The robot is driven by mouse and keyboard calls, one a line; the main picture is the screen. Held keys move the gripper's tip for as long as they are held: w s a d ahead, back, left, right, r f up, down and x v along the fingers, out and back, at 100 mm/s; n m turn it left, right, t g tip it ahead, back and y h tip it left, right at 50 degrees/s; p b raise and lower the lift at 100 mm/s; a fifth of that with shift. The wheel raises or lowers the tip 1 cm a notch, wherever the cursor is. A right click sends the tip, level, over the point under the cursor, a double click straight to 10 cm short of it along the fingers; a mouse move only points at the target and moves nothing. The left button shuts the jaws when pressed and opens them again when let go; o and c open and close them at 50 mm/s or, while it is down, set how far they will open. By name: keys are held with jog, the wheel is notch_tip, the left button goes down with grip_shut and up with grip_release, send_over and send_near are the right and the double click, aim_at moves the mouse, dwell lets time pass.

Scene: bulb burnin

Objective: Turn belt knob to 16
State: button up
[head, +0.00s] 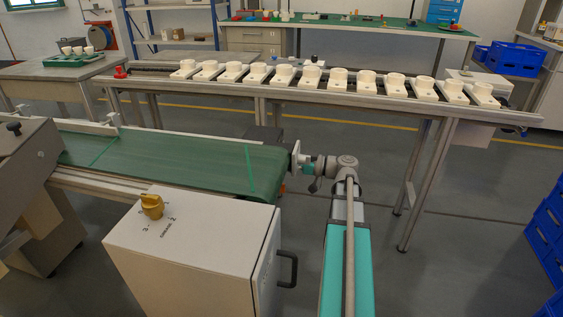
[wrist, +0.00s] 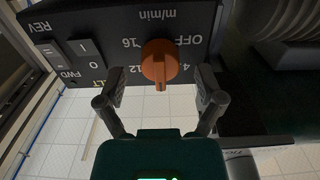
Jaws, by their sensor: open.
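The orange belt knob (wrist: 159,62) sits on a dark control panel (wrist: 88,18) in the wrist view. The panel's lettering appears upside down, with OFF, 4, 12, 16 and m/min around the knob. The knob's grip bar runs up and down in the picture, its lower end between 12 and 4; any number there is hidden. My gripper (wrist: 160,84) is open, one finger on each side of the knob's lower end, with gaps showing on both sides. In the head view my wrist (head: 343,165) is at the green conveyor's (head: 190,160) right end; the belt knob cannot be made out there.
A rocker switch (wrist: 78,52) marked I and 0 is close left of the knob. In the head view, a pale cabinet (head: 190,265) with a separate yellow knob (head: 152,206) stands in front. A rack (head: 300,85) of white fittings is behind. Blue crates (head: 550,235) stand right.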

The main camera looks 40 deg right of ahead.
jog(key=shift+w+a, duration=0.4)
jog(key=shift+w, duration=0.05)
jog(key=c, duration=1.1)
jog(key=shift+c, duration=0.2)
